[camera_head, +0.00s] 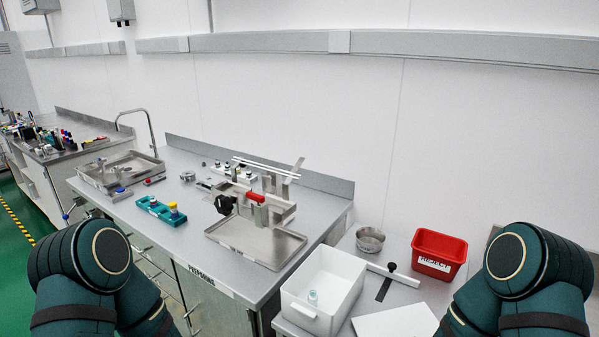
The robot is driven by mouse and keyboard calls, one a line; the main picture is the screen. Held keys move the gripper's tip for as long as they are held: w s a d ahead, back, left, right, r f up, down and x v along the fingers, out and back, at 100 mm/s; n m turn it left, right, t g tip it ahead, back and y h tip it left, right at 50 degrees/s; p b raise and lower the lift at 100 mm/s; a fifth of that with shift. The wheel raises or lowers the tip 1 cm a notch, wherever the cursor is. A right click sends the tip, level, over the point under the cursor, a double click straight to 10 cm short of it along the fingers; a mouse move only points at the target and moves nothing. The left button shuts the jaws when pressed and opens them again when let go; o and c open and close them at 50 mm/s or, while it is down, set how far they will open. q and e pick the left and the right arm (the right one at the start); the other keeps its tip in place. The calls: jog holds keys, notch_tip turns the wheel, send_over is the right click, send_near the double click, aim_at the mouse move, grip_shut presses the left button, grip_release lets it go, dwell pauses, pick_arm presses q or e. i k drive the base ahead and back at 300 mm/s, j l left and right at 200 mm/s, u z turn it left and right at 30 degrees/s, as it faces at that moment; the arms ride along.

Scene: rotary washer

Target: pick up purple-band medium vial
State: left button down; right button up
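I cannot make out a purple band on any vial at this size. Several small vials (238,172) with dark, yellow and pale parts stand in a light rack at the back of the steel counter. A small clear vial with a pale teal top (312,297) stands inside the white bin (346,262). Many small coloured items (66,139) crowd the far left counter. Parts of both my arms show at the lower corners, but neither gripper is in view.
A steel fixture with a red handle (256,197) stands in a shallow tray (285,252). A sink with a tall faucet (151,128) is at left. A steel bowl (370,240) and red reject bin (439,254) stand at right. The counter's front strip is clear.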

aim_at(175, 215)
jog(key=i+j+u, duration=0.4)
jog(key=i+j, duration=0.2)
jog(key=j, duration=0.25)
jog(key=i+j+u, duration=0.35)
jog(key=i+j, duration=0.35)
